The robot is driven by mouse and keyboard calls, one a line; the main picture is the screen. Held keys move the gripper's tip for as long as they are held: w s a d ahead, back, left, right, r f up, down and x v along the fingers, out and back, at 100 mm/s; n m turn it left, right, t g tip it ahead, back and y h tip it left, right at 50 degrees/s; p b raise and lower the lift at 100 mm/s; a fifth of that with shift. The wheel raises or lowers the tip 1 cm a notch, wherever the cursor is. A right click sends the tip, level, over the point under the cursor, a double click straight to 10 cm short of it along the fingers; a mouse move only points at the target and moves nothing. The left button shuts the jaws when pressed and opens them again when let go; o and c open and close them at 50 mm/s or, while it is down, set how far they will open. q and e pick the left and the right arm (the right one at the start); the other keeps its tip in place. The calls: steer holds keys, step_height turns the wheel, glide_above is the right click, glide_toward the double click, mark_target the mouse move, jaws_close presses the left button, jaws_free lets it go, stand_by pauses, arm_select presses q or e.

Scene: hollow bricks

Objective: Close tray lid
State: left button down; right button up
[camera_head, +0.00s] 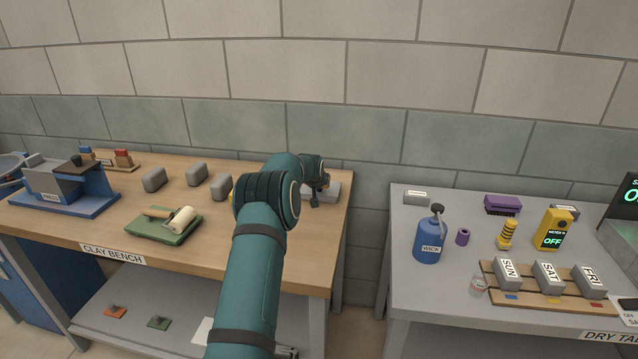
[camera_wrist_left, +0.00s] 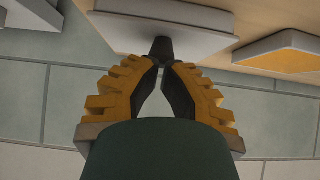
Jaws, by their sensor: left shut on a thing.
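A pale grey lid (camera_wrist_left: 125,32) with a dark knob (camera_wrist_left: 162,50) fills the top of the left wrist view. My left gripper (camera_wrist_left: 163,72) is shut on this knob, its yellow-backed fingers closing to either side of it. In the head view my left gripper (camera_head: 320,190) is at the right end of the clay bench, by a pale grey block-like piece (camera_head: 333,194) that my arm partly hides. A pale tray with an orange-yellow inside (camera_wrist_left: 285,50) shows at the right of the wrist view, apart from the lid. My right gripper is not in view.
The clay bench (camera_head: 215,247) holds several grey bricks (camera_head: 197,174), a green board with a roller (camera_head: 165,222) and a blue press (camera_head: 65,190). A gap separates it from the grey table (camera_head: 400,270), which holds a blue bottle (camera_head: 428,238) and labelled bricks.

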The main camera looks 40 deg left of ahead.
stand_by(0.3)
arm_select(q)
step_height(320, 180, up, 5)
steer(key=shift+f+p, duration=0.15)
steer(key=shift+p, duration=0.85)
steer(key=s+d+f, duration=0.1)
steer(key=s, duration=0.1)
steer(key=s+d+f, duration=0.1)
steer(key=s, duration=0.1)
steer(key=s+d+f, duration=0.1)
steer(key=s+d, duration=0.1)
steer(key=shift+s+f, duration=0.2)
steer(key=shift+s, duration=0.15)
steer(key=shift+s+d+f, duration=0.3)
steer(key=shift+s+d, duration=0.15)
steer(key=shift+s, duration=0.25)
